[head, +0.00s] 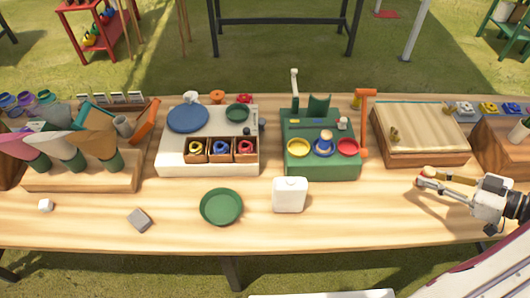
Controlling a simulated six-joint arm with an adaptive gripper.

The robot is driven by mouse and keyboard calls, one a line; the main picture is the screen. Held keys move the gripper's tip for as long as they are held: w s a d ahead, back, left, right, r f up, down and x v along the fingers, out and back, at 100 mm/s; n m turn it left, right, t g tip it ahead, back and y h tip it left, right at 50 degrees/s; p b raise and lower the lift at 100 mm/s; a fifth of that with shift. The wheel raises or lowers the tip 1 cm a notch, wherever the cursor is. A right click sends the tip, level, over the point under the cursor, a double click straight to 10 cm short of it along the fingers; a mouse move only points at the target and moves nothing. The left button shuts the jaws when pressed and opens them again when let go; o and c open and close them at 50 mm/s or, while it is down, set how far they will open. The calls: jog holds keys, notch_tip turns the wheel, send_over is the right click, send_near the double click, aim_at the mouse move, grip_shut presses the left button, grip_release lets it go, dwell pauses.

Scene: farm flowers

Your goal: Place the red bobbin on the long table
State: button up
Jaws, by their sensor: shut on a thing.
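My gripper (422,177) reaches in from the right, over the right part of the long table (370,215). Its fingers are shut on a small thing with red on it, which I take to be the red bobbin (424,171). The fingers partly cover it, and its shape is too small to make out. It is in front of the wooden box at the right. I cannot tell whether it touches the tabletop or hangs just above it. The long table is light wood and runs across the whole view.
A green play stand (321,165), a white stand (205,165) and a wooden box (420,135) fill the back. The front right tabletop is clear.

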jog(key=shift+f, duration=3.1)
jog(key=shift+f, duration=0.1)
jog(key=shift+f, duration=1.8)
jog(key=shift+f, duration=0.1)
jog(key=o, duration=1)
jog(key=shift+c, duration=0.2)
